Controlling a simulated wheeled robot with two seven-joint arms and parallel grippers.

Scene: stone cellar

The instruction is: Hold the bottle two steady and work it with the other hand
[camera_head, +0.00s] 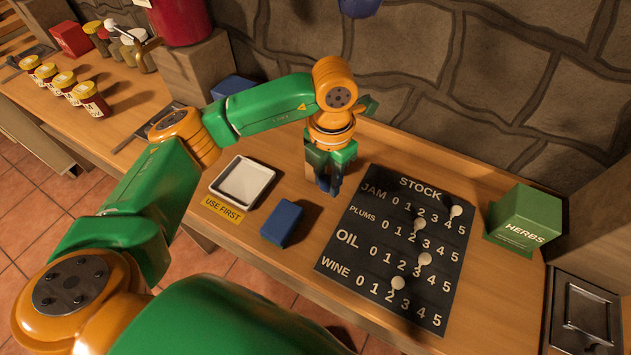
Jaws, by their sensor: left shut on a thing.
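My left gripper (329,186) points down over the wooden counter, between the white tray and the stock board. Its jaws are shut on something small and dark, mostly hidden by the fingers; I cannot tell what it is. Several small bottles with yellow caps and labels (91,99) stand in a row on the counter at the left. More bottles (138,51) stand behind them near the wall. I cannot tell which one is bottle two. My right gripper is not in view.
A white tray (267,185) sits by a "USE FIRST" label (222,209). A blue block (282,222) lies in front of the gripper. A black stock board (345,240) with pale pegs lies to the right. A green herbs box (526,217) stands far right. The stone wall closes the back.

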